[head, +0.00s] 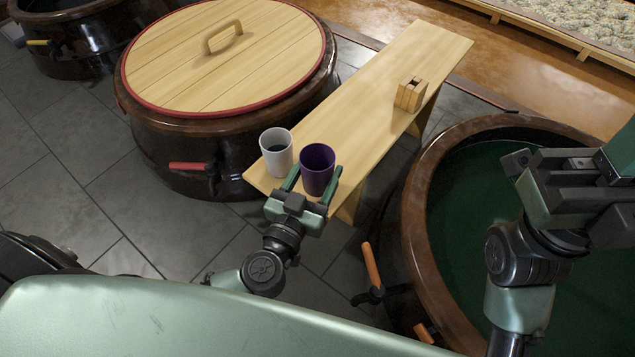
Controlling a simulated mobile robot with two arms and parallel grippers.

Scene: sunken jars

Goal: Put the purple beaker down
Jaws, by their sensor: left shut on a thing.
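The purple beaker (318,181) is upright at the near end of a light wooden bench (365,113). My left gripper (316,172) is shut on it, with one green finger on each side. I cannot tell whether the beaker's base touches the bench or is slightly above it. A white beaker (276,157) with dark contents stands on the bench just left of the purple one. My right gripper (548,170) is at the right, over the open vat, with nothing visible in it; its jaws are unclear.
A small wooden block holder (411,94) stands farther along the bench, and the bench between it and the beakers is bare. A large jar with a wooden lid (225,60) is at the left. An open vat (455,200) with green inside is at the right.

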